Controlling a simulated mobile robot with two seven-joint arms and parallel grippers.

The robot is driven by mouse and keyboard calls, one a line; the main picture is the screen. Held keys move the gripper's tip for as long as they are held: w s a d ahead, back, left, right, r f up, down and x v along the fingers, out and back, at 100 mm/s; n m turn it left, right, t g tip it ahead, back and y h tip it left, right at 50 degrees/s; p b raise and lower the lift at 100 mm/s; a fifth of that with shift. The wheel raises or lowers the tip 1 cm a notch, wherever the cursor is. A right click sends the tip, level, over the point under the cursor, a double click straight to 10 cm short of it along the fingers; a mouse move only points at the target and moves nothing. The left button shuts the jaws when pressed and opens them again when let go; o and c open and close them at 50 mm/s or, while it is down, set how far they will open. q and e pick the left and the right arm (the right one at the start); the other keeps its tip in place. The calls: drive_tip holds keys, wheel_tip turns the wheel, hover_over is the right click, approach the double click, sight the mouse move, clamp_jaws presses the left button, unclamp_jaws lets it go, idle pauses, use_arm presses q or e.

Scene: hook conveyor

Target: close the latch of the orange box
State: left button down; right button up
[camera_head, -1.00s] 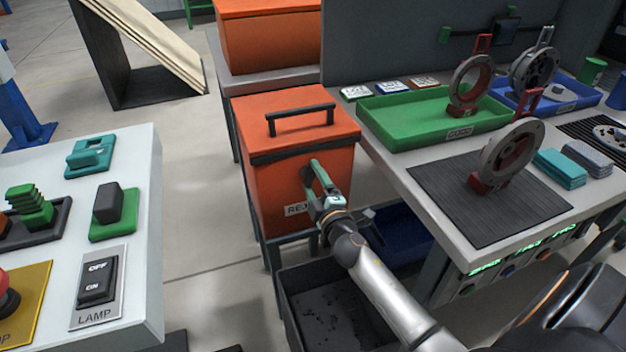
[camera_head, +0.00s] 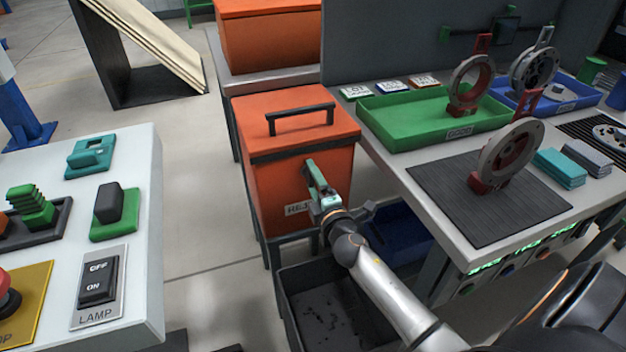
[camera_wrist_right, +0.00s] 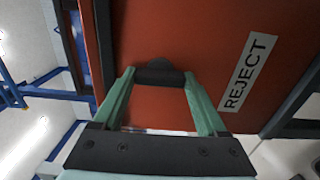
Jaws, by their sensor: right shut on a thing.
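The orange box (camera_head: 275,190) stands on a dark frame in the middle of the head view, with its lid (camera_head: 290,105) down and a black handle on top. Its front, with a REJECT label (camera_wrist_right: 248,72), fills much of the right wrist view. A dark latch piece (camera_wrist_right: 160,73) sticks out from the front there. My right gripper (camera_head: 312,170) is at the box front, under the lid's dark rim. In the wrist view its green fingertips (camera_wrist_right: 160,80) are shut on the latch piece from both sides. In the head view the fingers hide the latch. My left gripper is not in view.
A dark bin (camera_head: 325,315) sits below the box and a blue bin (camera_head: 400,240) beside it. The workbench (camera_head: 400,170) with trays and ring parts is close on the right. A switch table (camera_head: 140,225) stands left, with open floor between.

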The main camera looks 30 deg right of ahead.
drive_tip(key=o, duration=1)
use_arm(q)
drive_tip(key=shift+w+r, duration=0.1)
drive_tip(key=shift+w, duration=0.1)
use_arm(e)
drive_tip(key=o, duration=0.3)
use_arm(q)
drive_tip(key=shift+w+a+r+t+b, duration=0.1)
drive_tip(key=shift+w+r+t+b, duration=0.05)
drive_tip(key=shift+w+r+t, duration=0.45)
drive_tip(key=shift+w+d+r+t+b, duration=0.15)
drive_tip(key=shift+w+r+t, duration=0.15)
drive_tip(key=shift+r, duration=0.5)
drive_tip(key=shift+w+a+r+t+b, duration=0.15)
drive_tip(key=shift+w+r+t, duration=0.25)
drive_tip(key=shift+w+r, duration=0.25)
use_arm(e)
drive_tip(key=v, duration=1.2)
drive_tip(key=shift+s, duration=0.3)
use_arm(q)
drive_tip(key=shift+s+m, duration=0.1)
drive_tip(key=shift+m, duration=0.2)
